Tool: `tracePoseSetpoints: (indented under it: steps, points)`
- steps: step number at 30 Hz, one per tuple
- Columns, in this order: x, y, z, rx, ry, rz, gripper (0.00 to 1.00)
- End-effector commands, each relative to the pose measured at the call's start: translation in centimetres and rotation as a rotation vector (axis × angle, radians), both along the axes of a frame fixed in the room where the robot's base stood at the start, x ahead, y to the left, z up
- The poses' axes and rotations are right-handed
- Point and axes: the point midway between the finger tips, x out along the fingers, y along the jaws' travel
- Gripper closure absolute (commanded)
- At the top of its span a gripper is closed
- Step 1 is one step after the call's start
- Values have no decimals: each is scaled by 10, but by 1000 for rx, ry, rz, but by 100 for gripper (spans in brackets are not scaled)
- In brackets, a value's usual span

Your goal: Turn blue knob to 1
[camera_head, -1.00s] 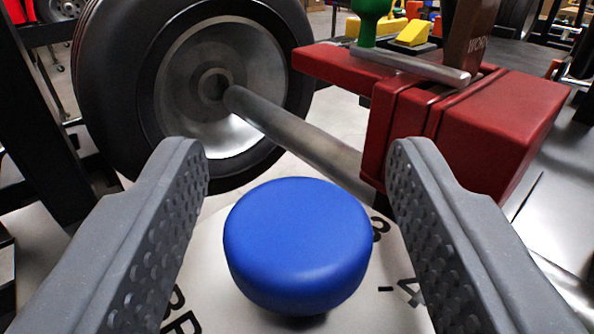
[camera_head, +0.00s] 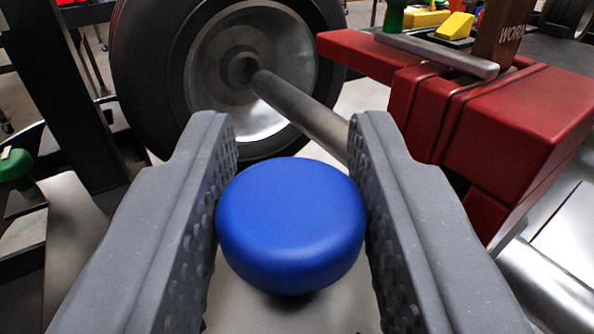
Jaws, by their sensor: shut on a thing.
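The blue knob (camera_head: 291,225) is a round, smooth cap in the lower middle of the view, above a pale plate. My gripper (camera_head: 288,150) is shut on it, one grey dimpled finger against its left side and one against its right. The markings on the plate around the knob are hidden behind the fingers and the knob, so I cannot tell which number it points to.
A black wheel (camera_head: 140,80) with a silver rim stands behind the knob, with a metal axle (camera_head: 300,107) running toward the right finger. A red block (camera_head: 525,125) stands close on the right. A green knob (camera_head: 15,167) is at the far left.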

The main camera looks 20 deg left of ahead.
Motion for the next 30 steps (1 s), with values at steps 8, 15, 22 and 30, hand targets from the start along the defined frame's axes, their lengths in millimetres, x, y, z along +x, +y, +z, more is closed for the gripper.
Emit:
tracePoseSetpoints:
  steps: [8, 15, 22, 30]
  points:
    - [2, -3, 8, -7, -8, 88, 92]
    - [3, -3, 9, -10, -6, 144, 92]
    - [3, -5, 9, -8, -6, 187, 92]
    - [3, -6, 8, -7, -4, 245, 92]
